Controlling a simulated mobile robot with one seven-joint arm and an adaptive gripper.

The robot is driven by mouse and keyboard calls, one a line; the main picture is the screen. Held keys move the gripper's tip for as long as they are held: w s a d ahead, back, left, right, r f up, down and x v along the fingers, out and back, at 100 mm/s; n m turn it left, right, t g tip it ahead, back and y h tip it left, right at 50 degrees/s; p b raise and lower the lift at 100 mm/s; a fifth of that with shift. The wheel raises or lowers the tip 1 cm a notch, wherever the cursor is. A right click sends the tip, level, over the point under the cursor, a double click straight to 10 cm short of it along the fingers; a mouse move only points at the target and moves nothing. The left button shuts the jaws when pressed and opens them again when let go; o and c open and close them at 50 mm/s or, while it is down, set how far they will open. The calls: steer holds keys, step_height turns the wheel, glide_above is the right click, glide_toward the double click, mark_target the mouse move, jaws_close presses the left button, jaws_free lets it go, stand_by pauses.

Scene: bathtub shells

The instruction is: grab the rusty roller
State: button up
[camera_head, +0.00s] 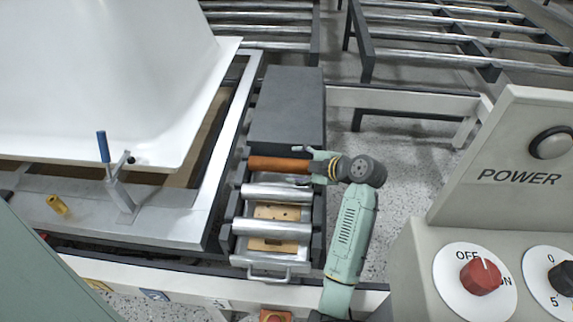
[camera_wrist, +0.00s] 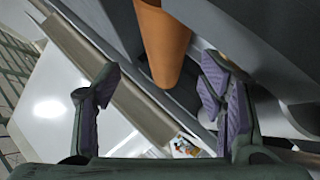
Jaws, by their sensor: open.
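The rusty roller (camera_head: 279,164) is an orange-brown cylinder lying across the short roller frame, behind the shiny metal rollers. My gripper (camera_head: 312,165) is at its right end in the head view; part of the gripper is hard to make out there. In the wrist view the rusty roller (camera_wrist: 164,45) comes down from the top edge, and its lower end lies between and beyond the open fingers of my gripper (camera_wrist: 160,105). The fingers stand apart on either side, and nothing is held. I cannot tell whether either finger touches it.
Shiny metal rollers (camera_head: 277,191) lie in front of the rusty one, over wooden pieces (camera_head: 278,213). A dark grey block (camera_head: 287,108) lies behind. A white bathtub shell (camera_head: 100,80) fills the left. A control panel with a red knob (camera_head: 480,277) stands at the right.

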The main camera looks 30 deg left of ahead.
mark_target(286, 166)
steer(key=x, duration=0.1)
steer(key=p+x, duration=0.1)
steer(key=x, duration=0.1)
steer(key=s+x, duration=0.1)
steer(key=x, duration=0.1)
steer(key=shift+w+a+f+p, duration=0.1)
steer(key=shift+a+f+p, duration=0.1)
steer(key=shift+p, duration=0.15)
steer(key=shift+w+a+f, duration=0.1)
steer(key=shift+a+f, duration=0.05)
steer(key=shift+f, duration=0.05)
steer(key=shift+c, duration=0.5)
steer(key=shift+r, duration=0.15)
jaws_close()
